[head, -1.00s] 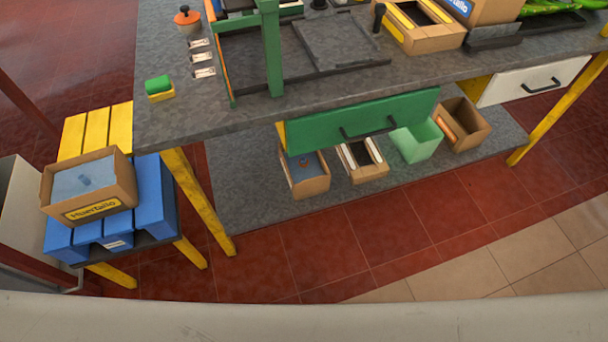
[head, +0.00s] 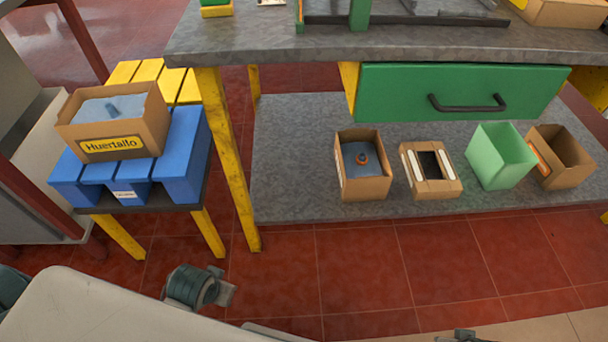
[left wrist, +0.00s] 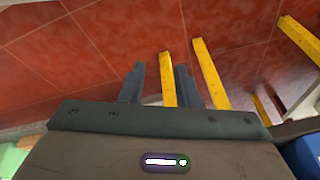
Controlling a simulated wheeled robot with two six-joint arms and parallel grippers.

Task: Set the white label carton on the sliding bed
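A small brown carton with white strips (head: 454,188) on its rim and a dark inside stands on the grey lower shelf; it looks like the white label carton. The sliding bed looks to be the dark framed tray (head: 405,19) on the worktop, mostly cut off by the top edge. My left gripper (left wrist: 160,68) shows in the left wrist view, its two fingers apart and empty, above red floor and yellow legs. It is away from the carton.
On the shelf (head: 290,180) stand a carton with a blue inside (head: 365,188), a green bin (head: 495,165) and an open carton (head: 565,165). A green drawer (head: 450,95) hangs above. A Huertallo box (head: 112,142) sits on blue slats at left. Shelf left is bare.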

